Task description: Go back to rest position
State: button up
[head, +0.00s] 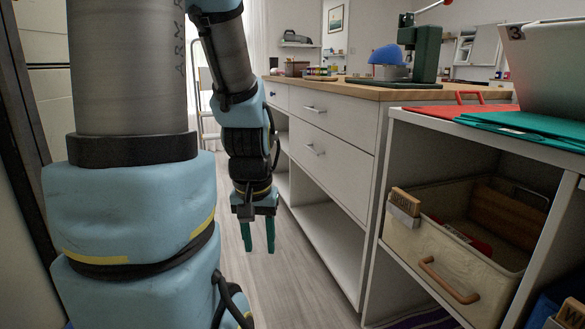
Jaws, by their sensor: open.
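My gripper (258,236) hangs at the end of my blue and grey arm, left of the middle of the head view. It points down over the wooden floor with its two green fingers apart and nothing between them. It is to the left of the white drawer cabinet and apart from it.
A white drawer cabinet (328,128) with a wooden top stands close to the right. Nearer on the right, cubby shelving holds a beige bin (452,258) with a wooden handle. A green press (424,48) stands on the cabinet. The floor (300,285) beside my gripper is clear.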

notch_tip(320, 180, up, 33)
jog(key=p, duration=3.2)
jog(key=shift+d, duration=0.1)
